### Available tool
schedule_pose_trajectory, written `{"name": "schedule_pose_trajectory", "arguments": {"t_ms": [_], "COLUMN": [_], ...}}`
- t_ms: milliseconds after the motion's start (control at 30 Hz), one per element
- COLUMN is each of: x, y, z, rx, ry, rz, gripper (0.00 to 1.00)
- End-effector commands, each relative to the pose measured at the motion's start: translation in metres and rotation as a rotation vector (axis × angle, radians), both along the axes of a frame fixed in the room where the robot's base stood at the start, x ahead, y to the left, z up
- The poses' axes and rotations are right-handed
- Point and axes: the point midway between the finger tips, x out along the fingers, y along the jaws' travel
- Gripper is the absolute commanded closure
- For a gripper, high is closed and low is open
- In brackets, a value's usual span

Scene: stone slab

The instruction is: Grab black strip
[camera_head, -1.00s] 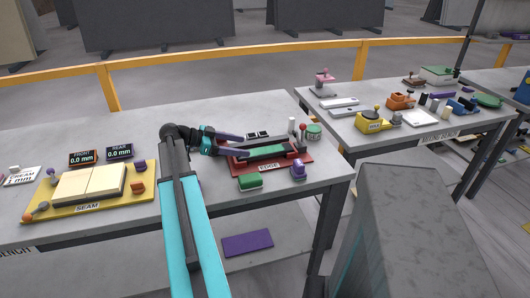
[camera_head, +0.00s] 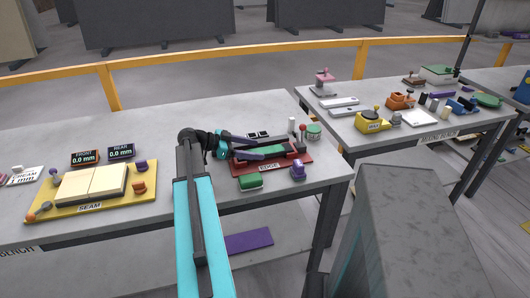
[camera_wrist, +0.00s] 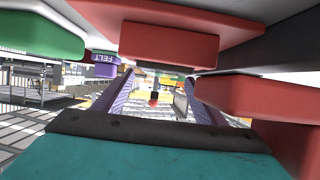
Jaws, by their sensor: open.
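The strip is not clearly visible in the head view.
A green block (camera_head: 250,182) and a purple block (camera_head: 297,171) stand at the fixture's front edge. The yellow SEAM board (camera_head: 130,196) is left. Table between is clear.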

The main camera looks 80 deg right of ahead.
Motion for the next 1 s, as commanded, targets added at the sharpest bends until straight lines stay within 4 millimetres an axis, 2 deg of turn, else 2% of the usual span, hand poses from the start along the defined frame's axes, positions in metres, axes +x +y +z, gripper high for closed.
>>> {"name": "schedule_pose_trajectory", "arguments": {"t_ms": [100,300,867,1000], "x": [-0.014,-0.027,-0.029,-0.029], "y": [-0.004,-0.011,-0.011,-0.012], "z": [-0.004,-0.012,-0.013,-0.013], "rx": [0.002,0.002,0.001,0.001], "ry": [0.001,0.001,0.000,0.000], "rz": [-0.002,-0.001,-0.002,-0.002], "gripper": [0.35,0.35,0.35,0.55]}}
